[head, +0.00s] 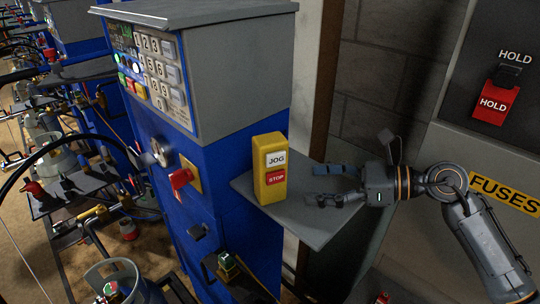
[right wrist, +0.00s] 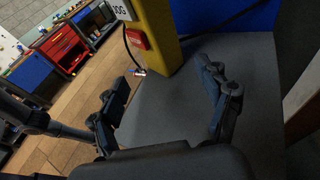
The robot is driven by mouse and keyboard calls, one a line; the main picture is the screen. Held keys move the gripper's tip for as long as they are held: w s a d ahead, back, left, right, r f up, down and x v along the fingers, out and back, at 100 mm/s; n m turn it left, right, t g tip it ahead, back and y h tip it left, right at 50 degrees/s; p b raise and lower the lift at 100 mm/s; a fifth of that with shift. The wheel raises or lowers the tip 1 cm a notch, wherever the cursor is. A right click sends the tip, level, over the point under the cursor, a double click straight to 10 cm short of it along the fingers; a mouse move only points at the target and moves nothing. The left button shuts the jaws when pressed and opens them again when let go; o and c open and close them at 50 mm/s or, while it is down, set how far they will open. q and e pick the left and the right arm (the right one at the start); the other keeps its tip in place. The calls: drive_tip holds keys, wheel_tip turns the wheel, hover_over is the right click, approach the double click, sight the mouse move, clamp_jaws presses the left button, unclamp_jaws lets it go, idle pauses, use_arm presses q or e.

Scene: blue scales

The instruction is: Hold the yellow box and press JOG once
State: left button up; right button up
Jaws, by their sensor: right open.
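The yellow box (head: 261,192) stands upright on a small grey shelf (head: 318,222) fixed to the side of the blue cabinet. Its front carries a white JOG button (head: 276,159) above a red STOP button (head: 276,177). My right gripper (head: 318,184) is open and empty over the shelf, to the right of the box, with its fingers pointing at it. In the right wrist view the yellow box (right wrist: 157,30) is beyond the two spread fingers (right wrist: 165,100), apart from them. JOG (right wrist: 121,9) and STOP (right wrist: 138,39) show there on its left side. My left gripper is not in view.
The blue cabinet (head: 235,160) with a grey top and keypad (head: 160,65) stands left of the shelf. A grey panel with a red HOLD switch (head: 495,104) and a FUSES label (head: 505,190) is at right. Gas cylinders and hoses crowd the left floor.

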sight(275, 186)
drive_tip(key=shift+w+d+f, duration=0.15)
drive_tip(key=shift+w+f, duration=0.05)
drive_tip(key=shift+w, duration=0.1)
drive_tip(key=x, duration=0.2)
drive_tip(key=s+p+x, duration=0.1)
drive_tip(key=x, duration=0.1)
drive_tip(key=shift+w+a+r, duration=0.1)
drive_tip(key=shift+a, duration=0.15)
drive_tip(key=x, duration=0.4)
drive_tip(key=shift+w+a+f+b, duration=0.15)
drive_tip(key=shift+a+f+b, duration=0.15)
drive_tip(key=shift+f, duration=0.1)
drive_tip(key=shift+w+a, duration=0.1)
drive_tip(key=shift+a, duration=0.15)
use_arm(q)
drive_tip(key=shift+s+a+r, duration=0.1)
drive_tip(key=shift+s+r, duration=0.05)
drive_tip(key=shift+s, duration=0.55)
use_arm(e)
drive_tip(key=c, duration=0.6)
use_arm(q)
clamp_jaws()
use_arm(e)
drive_tip(key=shift+o, duration=0.2)
